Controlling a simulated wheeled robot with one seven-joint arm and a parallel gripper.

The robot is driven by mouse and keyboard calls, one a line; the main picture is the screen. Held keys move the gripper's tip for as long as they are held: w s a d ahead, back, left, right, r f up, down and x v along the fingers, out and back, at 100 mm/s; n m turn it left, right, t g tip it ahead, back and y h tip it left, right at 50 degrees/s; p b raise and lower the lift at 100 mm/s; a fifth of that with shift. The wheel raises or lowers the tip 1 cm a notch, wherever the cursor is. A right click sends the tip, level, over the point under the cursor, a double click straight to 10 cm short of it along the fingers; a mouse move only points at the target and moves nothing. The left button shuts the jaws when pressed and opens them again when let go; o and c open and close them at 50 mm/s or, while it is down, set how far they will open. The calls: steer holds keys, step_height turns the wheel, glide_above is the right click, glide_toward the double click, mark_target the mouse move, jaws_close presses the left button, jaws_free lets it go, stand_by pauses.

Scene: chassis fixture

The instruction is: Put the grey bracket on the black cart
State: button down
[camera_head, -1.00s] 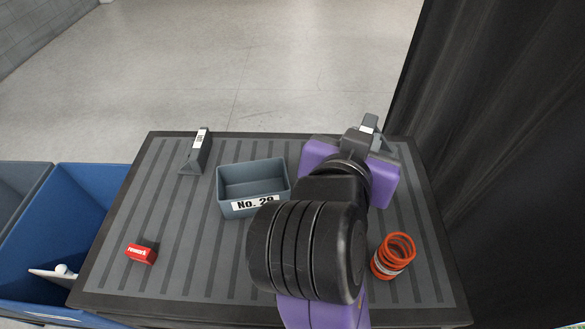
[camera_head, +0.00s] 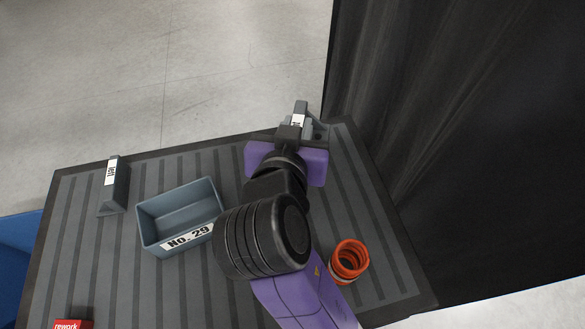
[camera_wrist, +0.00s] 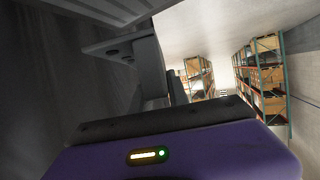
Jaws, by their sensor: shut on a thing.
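My gripper (camera_head: 296,128) is shut on a grey bracket (camera_head: 301,108) with a white label, at the far right corner of the ribbed dark tabletop (camera_head: 240,300). The held bracket also shows in the wrist view (camera_wrist: 146,62), with a flat flange and dark holes; its lower part is hidden by my gripper. Whether it clears the tabletop I cannot tell. A second grey bracket (camera_head: 118,190) with a white label lies at the far left of the tabletop. I cannot make out a separate black cart in either view.
A grey-blue bin marked No. 29 (camera_head: 150,232) stands left of my arm. Orange rings (camera_head: 349,259) stand to its right. A red rework block (camera_head: 72,324) is at the lower left, and a blue container (camera_head: 20,245) beyond the left edge. A black curtain (camera_head: 440,150) hangs at right.

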step_height(320, 180, down, 13)
steer(key=shift+f, duration=0.1)
stand_by(0.4)
steer(key=shift+f, duration=0.1)
steer(key=c, duration=1.3)
jaws_free()
steer(key=shift+o, duration=0.2)
steer(key=shift+r, duration=0.2)
steer(key=b+v, duration=0.1)
steer(key=v, duration=1.1)
steer(key=shift+f, duration=0.15)
